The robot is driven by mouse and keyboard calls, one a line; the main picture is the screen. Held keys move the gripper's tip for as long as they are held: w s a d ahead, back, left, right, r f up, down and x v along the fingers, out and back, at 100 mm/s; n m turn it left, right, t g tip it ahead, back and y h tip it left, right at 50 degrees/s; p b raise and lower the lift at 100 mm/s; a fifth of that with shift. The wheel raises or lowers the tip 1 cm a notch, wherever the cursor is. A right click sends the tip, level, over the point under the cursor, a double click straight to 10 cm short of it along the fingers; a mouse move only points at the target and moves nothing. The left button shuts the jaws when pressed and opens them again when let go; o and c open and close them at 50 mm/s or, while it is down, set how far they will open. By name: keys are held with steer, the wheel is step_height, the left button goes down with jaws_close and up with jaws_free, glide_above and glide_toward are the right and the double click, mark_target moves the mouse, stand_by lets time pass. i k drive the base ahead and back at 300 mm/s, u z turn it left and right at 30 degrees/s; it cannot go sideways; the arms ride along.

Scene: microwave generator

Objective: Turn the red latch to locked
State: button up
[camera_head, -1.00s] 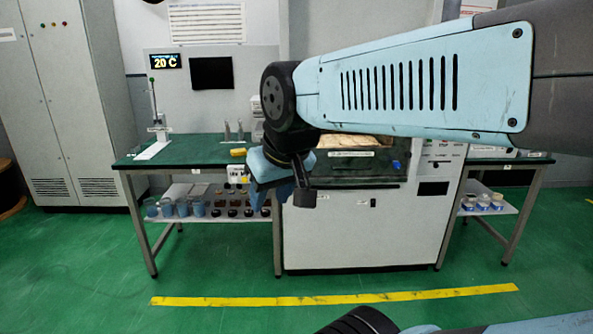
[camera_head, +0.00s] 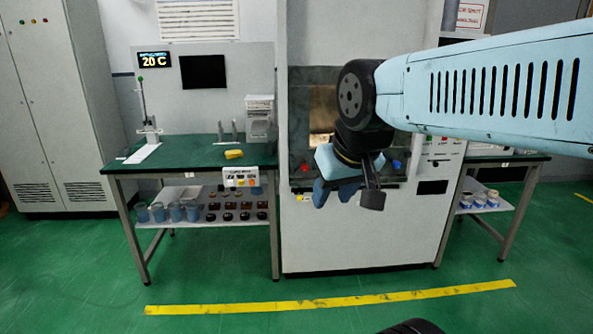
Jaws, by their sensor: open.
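A small red knob-like part (camera_head: 305,168), which looks like the red latch, shows on the lower left of the cabinet's dark front panel (camera_head: 300,120). It is too small to tell which way it is turned.
A blue knob (camera_head: 396,165) sits on the panel's right side. A green-topped bench (camera_head: 190,150) on the left carries a yellow block (camera_head: 234,154) and a stand. Another bench (camera_head: 510,172) stands right. The green floor before the cabinet is clear, with a yellow line (camera_head: 330,300).

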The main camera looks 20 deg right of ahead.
mark_target(304, 168)
steer(key=z, duration=0.1)
steer(key=i, duration=1)
steer(key=u, duration=0.1)
